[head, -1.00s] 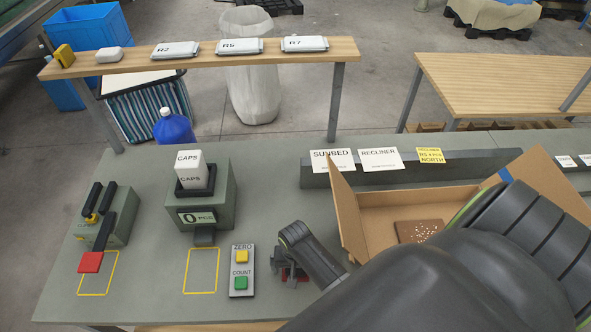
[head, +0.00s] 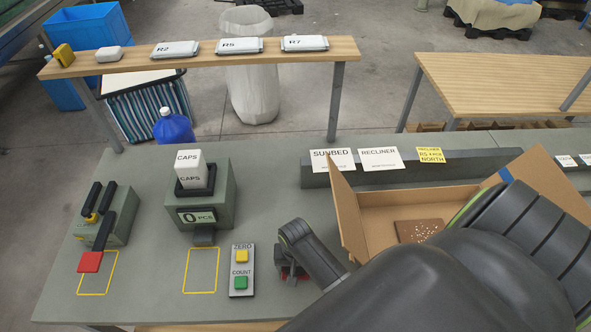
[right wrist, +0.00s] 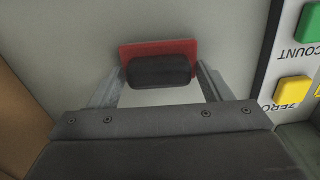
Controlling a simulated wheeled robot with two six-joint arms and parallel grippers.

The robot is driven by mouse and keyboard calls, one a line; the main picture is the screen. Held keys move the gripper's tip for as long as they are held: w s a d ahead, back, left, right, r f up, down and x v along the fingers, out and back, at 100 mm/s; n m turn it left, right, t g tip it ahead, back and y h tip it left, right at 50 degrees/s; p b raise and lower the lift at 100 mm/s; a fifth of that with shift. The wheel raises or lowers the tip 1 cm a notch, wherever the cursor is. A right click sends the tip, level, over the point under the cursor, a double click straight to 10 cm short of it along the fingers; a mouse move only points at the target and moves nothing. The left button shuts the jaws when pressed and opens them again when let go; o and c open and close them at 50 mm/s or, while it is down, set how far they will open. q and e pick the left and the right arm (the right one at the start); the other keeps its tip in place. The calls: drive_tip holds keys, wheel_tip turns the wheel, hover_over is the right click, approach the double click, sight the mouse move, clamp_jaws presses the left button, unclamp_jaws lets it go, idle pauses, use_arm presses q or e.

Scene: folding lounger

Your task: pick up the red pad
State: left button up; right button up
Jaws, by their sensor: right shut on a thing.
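The red pad is a flat red plate (right wrist: 160,48) with a dark block on it, seen in the right wrist view. My right gripper (right wrist: 158,76) has its two fingers on either side of the dark block and is shut on it. In the head view my right gripper (head: 290,272) is over the table, just right of the button box, with a little red showing beneath it. I cannot tell whether the pad touches the table. Another red piece (head: 89,262) is at the end of a black lever at the left. My left gripper is not in view.
A button box (head: 241,270) with yellow and green buttons stands close to the left of my right gripper. A grey CAPS counter (head: 200,205) stands behind it. An open cardboard box (head: 375,240) is close on the right. Yellow outlines mark bare table at the left.

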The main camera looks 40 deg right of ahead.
wheel_tip(320, 180, up, 9)
drive_tip(key=shift+r+b, duration=0.1)
drive_tip(key=shift+b, duration=0.45)
drive_tip(key=o, duration=0.3)
drive_tip(key=shift+c, duration=1)
drive_tip(key=shift+f, duration=0.2)
